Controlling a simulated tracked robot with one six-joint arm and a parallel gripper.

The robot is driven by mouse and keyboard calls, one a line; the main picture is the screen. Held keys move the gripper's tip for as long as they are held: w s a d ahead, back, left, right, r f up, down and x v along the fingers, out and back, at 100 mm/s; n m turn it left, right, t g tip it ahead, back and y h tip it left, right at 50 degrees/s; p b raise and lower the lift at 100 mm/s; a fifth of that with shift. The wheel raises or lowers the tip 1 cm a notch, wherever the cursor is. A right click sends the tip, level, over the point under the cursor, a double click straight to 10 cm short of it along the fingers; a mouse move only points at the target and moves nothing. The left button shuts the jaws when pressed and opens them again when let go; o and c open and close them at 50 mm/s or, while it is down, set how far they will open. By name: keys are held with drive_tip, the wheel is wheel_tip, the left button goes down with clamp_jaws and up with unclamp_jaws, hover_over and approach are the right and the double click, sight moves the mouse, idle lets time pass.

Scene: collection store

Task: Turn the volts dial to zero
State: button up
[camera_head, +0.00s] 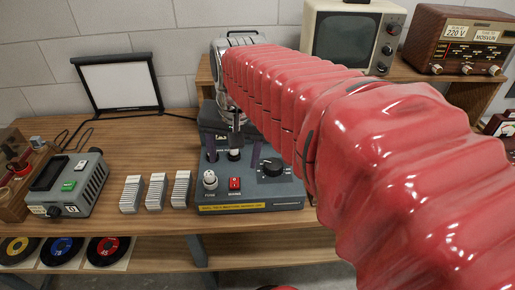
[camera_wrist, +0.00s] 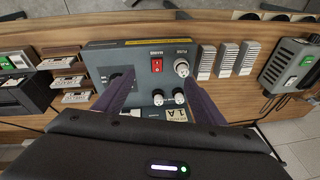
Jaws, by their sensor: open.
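The grey-blue control box (camera_head: 250,203) stands on the wooden bench; it also shows in the wrist view (camera_wrist: 100,60). A black dial (camera_head: 272,168) on a dark scale plate sits at the box's right in the head view; I take it for the volts dial, but cannot read its setting. In the wrist view the dial (camera_wrist: 116,80) is at the left, partly hidden by a finger. My gripper (camera_head: 232,155) is over the back of the box, left of the dial. In the wrist view my gripper (camera_wrist: 161,82) is open, with nothing between its purple fingers.
The box also carries a red switch (camera_head: 235,184), a white fuse knob (camera_head: 209,180) and two smaller terminals near my fingers. Left are stacked white slides (camera_head: 156,192) and a grey meter (camera_head: 70,185). A television (camera_head: 350,38) stands behind.

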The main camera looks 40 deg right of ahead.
sight(275, 163)
drive_tip(key=w+d+m+g, duration=0.2)
drive_tip(key=d+m, duration=0.6)
drive_tip(key=d, duration=0.8)
drive_tip(key=shift+w+d+f+m+y, duration=0.2)
drive_tip(key=shift+f+m+y, duration=0.1)
drive_tip(key=shift+f+y, duration=0.1)
drive_tip(key=shift+a+f, duration=0.1)
drive_tip(key=f, duration=0.9)
drive_tip(key=w+f, duration=0.1)
drive_tip(key=f, duration=0.3)
drive_tip(key=shift+f, duration=0.3)
drive_tip(key=shift+c, duration=0.6)
drive_tip(key=c, duration=0.9)
drive_tip(key=shift+c, duration=0.2)
